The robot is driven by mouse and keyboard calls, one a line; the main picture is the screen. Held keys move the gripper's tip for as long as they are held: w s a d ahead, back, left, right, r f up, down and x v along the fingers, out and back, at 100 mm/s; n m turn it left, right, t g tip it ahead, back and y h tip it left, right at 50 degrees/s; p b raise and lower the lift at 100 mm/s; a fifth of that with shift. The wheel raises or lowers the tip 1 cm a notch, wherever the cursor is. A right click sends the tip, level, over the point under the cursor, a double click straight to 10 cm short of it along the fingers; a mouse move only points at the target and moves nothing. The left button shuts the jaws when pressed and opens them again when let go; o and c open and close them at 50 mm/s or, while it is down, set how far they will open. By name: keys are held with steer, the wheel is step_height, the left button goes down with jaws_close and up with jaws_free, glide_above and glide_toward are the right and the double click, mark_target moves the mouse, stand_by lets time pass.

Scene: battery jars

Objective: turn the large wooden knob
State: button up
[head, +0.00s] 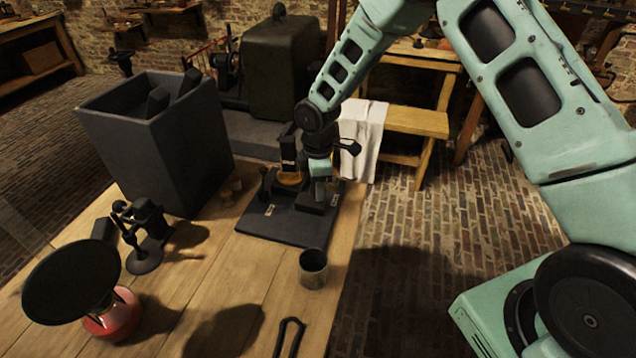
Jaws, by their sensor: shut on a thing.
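My gripper (319,182) reaches down over the right part of a dark base board (285,226) on the wooden table. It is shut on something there. The large wooden knob cannot be made out for certain. An orange-brown round part (289,177) shows on the board just left of my gripper, beneath a dark upright piece. My gripper hides what lies between its fingers and part of the board behind it.
A tall grey bin (150,150) stands at the left. A small cup (313,270) stands in front of the board. A red-based lamp (112,318) with a black disc and a dark stand (150,240) are at the left front. Floor lies right of the table.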

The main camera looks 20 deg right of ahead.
steer(key=shift+w+r+n, duration=0.1)
steer(key=shift+n, duration=0.6)
steer(key=o, duration=1)
step_height(320, 180, up, 17)
steer(key=shift+r+b, duration=0.15)
steer(key=shift+b, duration=0.8)
